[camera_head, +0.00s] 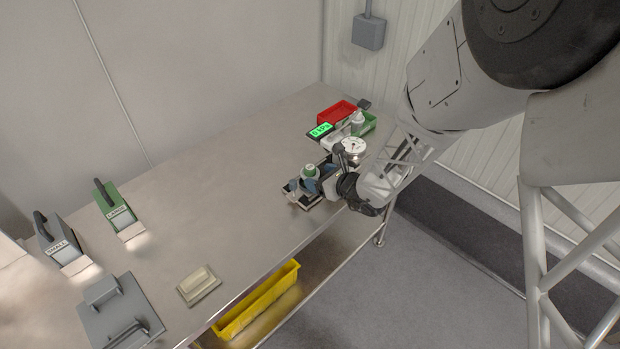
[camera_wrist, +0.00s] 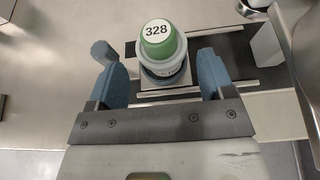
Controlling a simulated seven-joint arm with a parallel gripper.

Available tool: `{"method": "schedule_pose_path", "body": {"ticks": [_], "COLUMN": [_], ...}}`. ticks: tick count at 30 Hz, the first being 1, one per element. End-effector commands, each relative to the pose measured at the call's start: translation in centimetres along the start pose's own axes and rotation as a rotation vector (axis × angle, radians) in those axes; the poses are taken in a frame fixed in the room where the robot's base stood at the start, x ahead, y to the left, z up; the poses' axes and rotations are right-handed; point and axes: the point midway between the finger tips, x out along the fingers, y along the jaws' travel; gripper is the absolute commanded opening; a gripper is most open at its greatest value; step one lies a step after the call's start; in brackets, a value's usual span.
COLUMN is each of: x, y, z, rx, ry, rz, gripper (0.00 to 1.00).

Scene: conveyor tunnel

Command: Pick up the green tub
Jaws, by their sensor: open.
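The green tub (camera_wrist: 157,38) has a green top with a white round label reading 328 and a pale grey collar. It stands upright on a small dark plate with pale rails (camera_wrist: 237,52). It also shows in the head view (camera_head: 309,169) near the front of the table. My gripper (camera_wrist: 162,76) is open, with one blue finger on each side of the tub's lower part. Gaps show between the fingers and the tub in the wrist view. My gripper (camera_head: 313,184) hides part of the tub's base in the head view.
Behind my gripper stand a round dial (camera_head: 354,146), a lit green display (camera_head: 320,130), a red bin (camera_head: 336,112) and a green bin (camera_head: 371,122). A small post with a grey knob (camera_wrist: 101,49) stands near the left finger.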

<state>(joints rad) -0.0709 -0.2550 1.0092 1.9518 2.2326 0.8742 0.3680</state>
Motion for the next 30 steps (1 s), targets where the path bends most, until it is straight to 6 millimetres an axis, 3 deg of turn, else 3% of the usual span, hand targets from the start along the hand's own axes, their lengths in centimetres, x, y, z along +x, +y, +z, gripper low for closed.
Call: {"method": "schedule_pose_path", "body": {"ticks": [11,24,30], "x": [0.3,4.3,5.2], "y": [0.0,-0.1,-0.1], "z": [0.0,-0.2,-0.2], "rx": [0.001,0.001,0.000], "ry": [0.000,0.000,0.000], "rz": [0.000,0.001,0.000], "gripper": [0.75,0.75,0.75]}}
